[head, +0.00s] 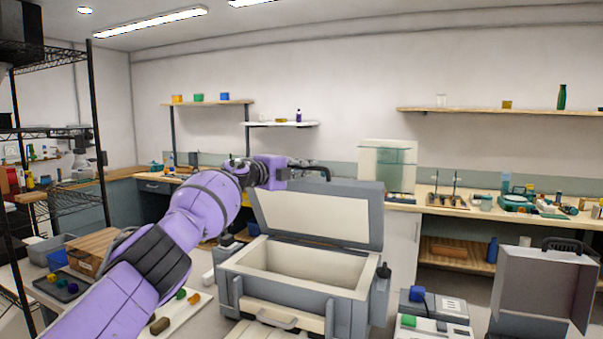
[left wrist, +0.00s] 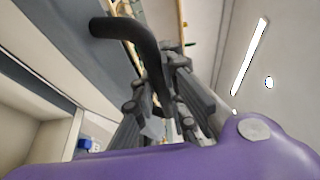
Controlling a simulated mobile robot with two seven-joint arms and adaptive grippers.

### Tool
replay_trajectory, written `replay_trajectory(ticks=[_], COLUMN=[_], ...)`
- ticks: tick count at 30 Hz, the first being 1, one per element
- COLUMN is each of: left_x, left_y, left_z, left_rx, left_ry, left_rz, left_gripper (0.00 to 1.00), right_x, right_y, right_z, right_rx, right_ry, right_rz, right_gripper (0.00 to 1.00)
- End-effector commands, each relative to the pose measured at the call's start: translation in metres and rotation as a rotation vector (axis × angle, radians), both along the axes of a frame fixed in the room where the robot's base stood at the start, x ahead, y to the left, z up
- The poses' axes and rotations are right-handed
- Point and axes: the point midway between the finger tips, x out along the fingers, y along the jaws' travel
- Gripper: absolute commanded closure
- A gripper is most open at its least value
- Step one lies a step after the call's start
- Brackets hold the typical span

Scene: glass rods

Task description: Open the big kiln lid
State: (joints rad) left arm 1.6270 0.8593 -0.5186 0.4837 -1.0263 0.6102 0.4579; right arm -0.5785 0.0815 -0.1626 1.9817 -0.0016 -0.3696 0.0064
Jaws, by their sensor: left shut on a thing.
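The big grey kiln (head: 228,285) stands in front of me with its cream chamber open to view. Its lid (head: 320,222) is raised at the back of the body, steeply tilted, cream inner face towards me. My left gripper (head: 303,172) is at the lid's top edge, shut on the black lid handle (head: 322,169). In the left wrist view the dark curved handle (left wrist: 128,30) runs down between the gripper's fingers (left wrist: 165,95), beside the grey lid (left wrist: 75,55). The fingers hide part of the handle. My right gripper is not in view.
A smaller grey box with a black handle (head: 565,244) stands at the right. A control box (head: 432,305) with blue and green parts is beside the kiln. A white tray (head: 185,312) with coloured pieces lies left. A clear-panelled hood (head: 388,165) stands on the back bench.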

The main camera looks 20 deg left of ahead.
Motion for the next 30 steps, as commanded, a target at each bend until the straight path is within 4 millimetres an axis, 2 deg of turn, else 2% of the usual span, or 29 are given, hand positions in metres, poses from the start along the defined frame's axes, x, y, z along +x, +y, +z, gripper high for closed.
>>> replay_trajectory(ticks=[22,23,26,30], left_x=[0.0041,0.0041,0.0041,0.0041], left_y=[-0.0015,-0.0015,-0.0014,-0.0009], left_z=[0.0030,0.0030,0.0029,0.0028], left_rx=[0.004,0.004,0.003,0.003], left_ry=[0.032,0.032,0.033,0.033], left_rz=[-0.002,-0.002,-0.002,-0.001], left_gripper=[1.00,0.85,0.72,0.70], right_x=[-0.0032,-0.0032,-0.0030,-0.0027], right_y=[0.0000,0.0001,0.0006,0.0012], right_z=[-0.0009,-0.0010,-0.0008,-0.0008], right_rx=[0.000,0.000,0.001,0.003], right_ry=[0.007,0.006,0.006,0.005], right_rz=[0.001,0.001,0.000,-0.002], right_gripper=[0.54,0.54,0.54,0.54])
